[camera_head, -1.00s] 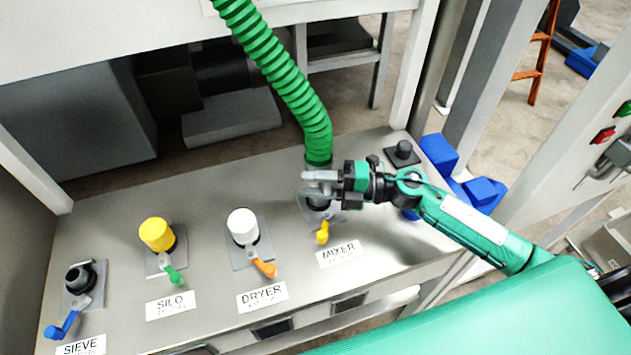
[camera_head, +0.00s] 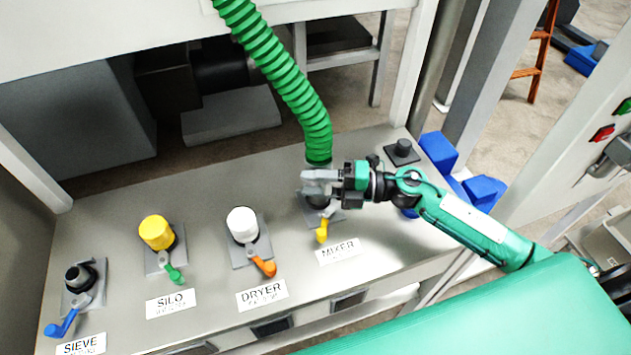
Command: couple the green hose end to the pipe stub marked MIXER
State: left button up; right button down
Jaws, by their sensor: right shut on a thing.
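The green ribbed hose (camera_head: 275,65) hangs from the top of the picture and bends down to its end above the MIXER place. My right gripper (camera_head: 318,182) is shut on the hose end, just below the last green ribs. The MIXER stub (camera_head: 318,201) shows only as a dark part under the gripper. The fingers hide where hose end and stub meet, so I cannot tell whether they touch. The MIXER label (camera_head: 338,251) and a yellow lever (camera_head: 322,232) lie in front of it. My left gripper is not in view.
To the left stand the DRYER stub with a white cap (camera_head: 242,224), the SILO stub with a yellow cap (camera_head: 156,232) and the open SIEVE stub (camera_head: 79,277). Blue blocks (camera_head: 440,152) are beyond the bench edge.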

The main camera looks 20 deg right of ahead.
jog(key=shift+f, duration=0.4)
jog(key=shift+f+b, duration=0.3)
jog(key=shift+b, duration=0.15)
dwell(0.5)
jog(key=shift+f, duration=0.15)
